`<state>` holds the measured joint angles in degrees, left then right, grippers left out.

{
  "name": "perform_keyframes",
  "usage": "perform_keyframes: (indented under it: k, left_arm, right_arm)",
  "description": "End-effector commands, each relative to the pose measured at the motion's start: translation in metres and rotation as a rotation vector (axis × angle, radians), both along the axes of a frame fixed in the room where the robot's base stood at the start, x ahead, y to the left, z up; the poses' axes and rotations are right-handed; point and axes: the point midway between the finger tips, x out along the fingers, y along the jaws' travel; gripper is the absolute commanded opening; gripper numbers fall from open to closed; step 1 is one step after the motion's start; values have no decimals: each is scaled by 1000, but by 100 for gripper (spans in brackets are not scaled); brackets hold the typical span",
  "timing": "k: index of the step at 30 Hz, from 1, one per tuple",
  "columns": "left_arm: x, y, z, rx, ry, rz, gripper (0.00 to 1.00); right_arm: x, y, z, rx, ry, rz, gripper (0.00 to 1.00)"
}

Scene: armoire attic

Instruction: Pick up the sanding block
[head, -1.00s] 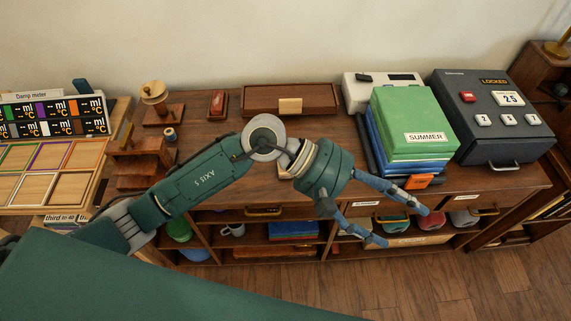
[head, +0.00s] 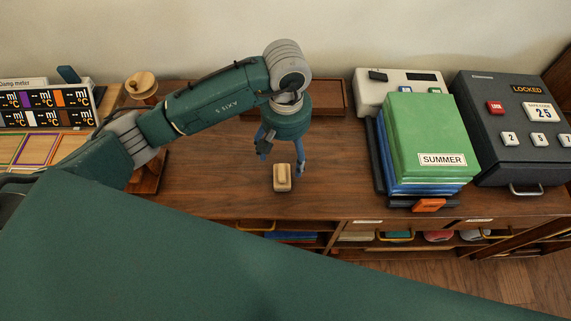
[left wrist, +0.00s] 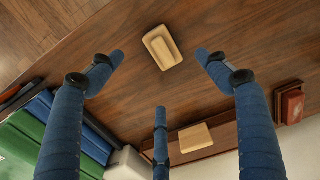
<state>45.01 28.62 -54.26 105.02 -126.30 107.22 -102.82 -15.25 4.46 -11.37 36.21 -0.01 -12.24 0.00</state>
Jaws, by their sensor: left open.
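The sanding block, a small pale tan block with a raised top (head: 282,178), lies on the wooden cabinet top (head: 225,190) near its front edge. It also shows in the left wrist view (left wrist: 162,47), just beyond the fingertips. My left gripper (head: 281,162) points down above and slightly behind the block in the head view. Its blue fingers are spread open with nothing between them, apart from the block. In the left wrist view my left gripper (left wrist: 160,74) shows three spread fingers. My right gripper is not in view.
Green and blue binders (head: 430,145) are stacked to the right, beside a grey locked safe box (head: 515,130). A wide wooden drawer box (head: 330,97) stands behind my gripper. A red block (left wrist: 292,104) shows in the left wrist view. The cabinet top around the sanding block is clear.

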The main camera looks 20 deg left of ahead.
Motion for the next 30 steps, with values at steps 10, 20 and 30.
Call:
perform_keyframes:
  k: [10, 20, 30]
  left_arm:
    - [-1, -1, -43, -2, 3, 0, 76]
    - [0, -2, -85, -3, 5, 2, 76]
    - [2, -2, -95, -3, 0, 0, 74]
  right_arm:
    - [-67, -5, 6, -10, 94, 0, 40]
    - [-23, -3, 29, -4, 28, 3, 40]
    - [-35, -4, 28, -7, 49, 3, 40]
